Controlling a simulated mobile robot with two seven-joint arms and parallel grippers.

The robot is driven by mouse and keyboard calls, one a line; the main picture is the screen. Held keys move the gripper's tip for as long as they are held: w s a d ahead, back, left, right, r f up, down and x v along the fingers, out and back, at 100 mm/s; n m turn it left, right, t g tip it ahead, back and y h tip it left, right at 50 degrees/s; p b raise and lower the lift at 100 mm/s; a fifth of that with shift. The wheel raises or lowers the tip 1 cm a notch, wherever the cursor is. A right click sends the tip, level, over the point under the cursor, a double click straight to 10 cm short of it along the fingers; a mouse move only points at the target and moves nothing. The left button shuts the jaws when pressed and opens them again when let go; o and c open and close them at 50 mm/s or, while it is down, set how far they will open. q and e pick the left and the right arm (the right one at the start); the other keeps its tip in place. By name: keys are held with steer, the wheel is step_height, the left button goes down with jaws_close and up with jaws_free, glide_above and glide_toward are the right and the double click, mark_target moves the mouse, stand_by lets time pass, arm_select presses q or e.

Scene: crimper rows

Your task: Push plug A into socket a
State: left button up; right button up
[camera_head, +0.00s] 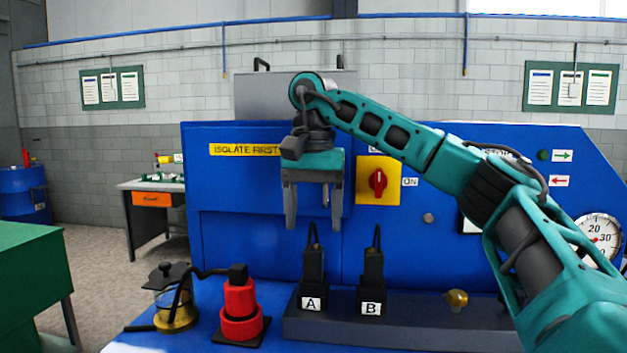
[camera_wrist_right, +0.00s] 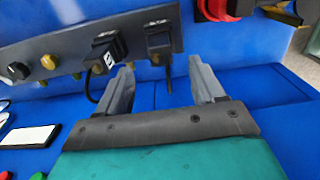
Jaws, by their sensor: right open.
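Plug A (camera_head: 313,268) is a black upright plug with a cable loop at its top, above a white label "A" on the dark ledge. A similar plug B (camera_head: 372,268) stands just to its right. My right gripper (camera_head: 313,224) is open and empty, pointing down, with its fingertips above plug A and apart from its body; the cable top shows just below them. In the right wrist view, the open fingers (camera_wrist_right: 163,80) are in front, with plug A (camera_wrist_right: 158,40) beyond them and plug B (camera_wrist_right: 104,50) beside it. I cannot make out socket a. My left gripper is not in view.
The dark ledge (camera_head: 430,335) runs along the blue panel (camera_head: 240,235) and carries a brass knob (camera_head: 457,299). A red device (camera_head: 239,305) and a glass jar device (camera_head: 172,300) stand left of it. A yellow plate with a red switch (camera_head: 378,181) is right of the gripper.

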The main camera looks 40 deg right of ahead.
mark_target(314, 249)
steer(key=shift+r, duration=2.2)
